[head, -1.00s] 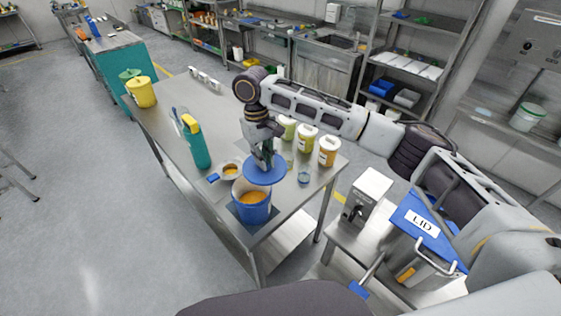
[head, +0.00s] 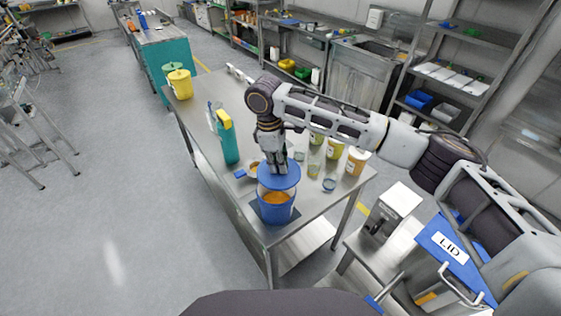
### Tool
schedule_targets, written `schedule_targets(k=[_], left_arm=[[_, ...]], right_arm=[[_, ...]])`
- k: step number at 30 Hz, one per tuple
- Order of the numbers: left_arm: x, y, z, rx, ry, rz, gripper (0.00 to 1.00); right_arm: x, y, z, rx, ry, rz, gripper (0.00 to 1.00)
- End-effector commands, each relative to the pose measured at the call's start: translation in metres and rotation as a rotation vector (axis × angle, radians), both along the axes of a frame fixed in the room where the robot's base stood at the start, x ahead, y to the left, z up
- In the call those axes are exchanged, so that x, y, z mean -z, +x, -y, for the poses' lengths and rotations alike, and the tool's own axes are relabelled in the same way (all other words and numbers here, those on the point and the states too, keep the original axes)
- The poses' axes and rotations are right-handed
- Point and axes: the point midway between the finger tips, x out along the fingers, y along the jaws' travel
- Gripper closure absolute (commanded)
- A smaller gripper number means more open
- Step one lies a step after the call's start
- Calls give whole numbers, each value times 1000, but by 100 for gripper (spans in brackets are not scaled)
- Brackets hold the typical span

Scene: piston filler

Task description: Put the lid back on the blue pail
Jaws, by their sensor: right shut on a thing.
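The blue pail (head: 275,212) stands on a dark mat near the front corner of the steel table, with orange contents showing at its open top. My right gripper (head: 276,166) points down and is shut on the blue lid (head: 281,178). The lid is a round disc, held over the back part of the pail's mouth. It covers the rear of the opening, while orange still shows below its front edge. I cannot tell whether lid and rim touch. My left gripper does not show.
A teal bottle with a yellow top (head: 228,137) stands left of the pail. A yellow pail (head: 181,84) is at the table's far end. A machine with a "LID" label (head: 446,246) is at right.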

Motion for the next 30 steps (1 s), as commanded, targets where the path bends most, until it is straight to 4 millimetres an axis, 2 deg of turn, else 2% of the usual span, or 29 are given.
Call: schedule_targets(k=[30], left_arm=[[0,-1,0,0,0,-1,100]], right_arm=[[10,0,-4,-856,1,0,100]])
